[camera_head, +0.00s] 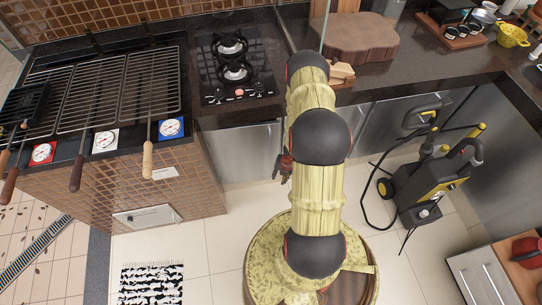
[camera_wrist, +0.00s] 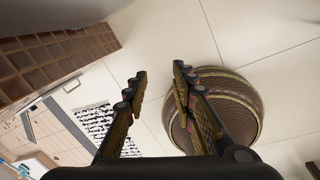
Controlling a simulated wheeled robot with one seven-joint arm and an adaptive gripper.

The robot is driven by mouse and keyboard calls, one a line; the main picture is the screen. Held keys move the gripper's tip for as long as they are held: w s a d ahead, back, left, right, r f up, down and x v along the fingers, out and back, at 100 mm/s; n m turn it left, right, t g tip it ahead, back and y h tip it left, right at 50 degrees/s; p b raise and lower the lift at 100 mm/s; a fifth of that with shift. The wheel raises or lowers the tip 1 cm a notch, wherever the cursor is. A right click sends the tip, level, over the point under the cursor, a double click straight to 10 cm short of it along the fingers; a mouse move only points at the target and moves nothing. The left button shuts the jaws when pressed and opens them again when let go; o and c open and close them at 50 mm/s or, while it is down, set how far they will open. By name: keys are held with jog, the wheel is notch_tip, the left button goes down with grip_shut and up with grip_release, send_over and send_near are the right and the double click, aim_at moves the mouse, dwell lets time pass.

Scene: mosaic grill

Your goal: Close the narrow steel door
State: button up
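My gripper (camera_head: 283,167) hangs beside my arm, in front of the counter under the cooktop. In the wrist view its two fingers (camera_wrist: 160,76) are apart, with only pale floor tiles between them. A steel cabinet front (camera_head: 245,154) lies under the cooktop, left of my arm and behind my gripper. More steel fronts (camera_head: 385,128) run under the counter to the right of my arm. My arm hides the stretch between them. I cannot tell which front is the narrow door or how far it stands open. No steel door shows clearly in the wrist view.
A brick grill (camera_head: 170,195) with long-handled tools stands at left. A yellow-black pressure washer (camera_head: 430,180) with a hose stands at right. A cabinet with steel fronts (camera_head: 482,278) is at lower right. A black-and-white rug (camera_head: 152,284) lies on the floor. Floor before the cooktop is clear.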

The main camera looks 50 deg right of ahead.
jog(key=w+a+f+m+t+y+b, duration=0.1)
jog(key=a+f+m+t+b, duration=0.2)
jog(key=a+f+m+b, duration=0.6)
jog(key=m+t+h+b, duration=0.3)
jog(key=m+t+h, duration=0.75)
jog(key=m, duration=0.95)
send_near(271, 149)
jog(key=x, duration=0.3)
jog(key=shift+m+t, duration=0.25)
jog(key=shift+m, duration=0.05)
jog(key=shift+b+x, duration=0.95)
jog(key=shift+x, duration=2.8)
jog(key=shift+d+f, duration=0.1)
jog(key=shift+c, duration=0.6)
grip_shut()
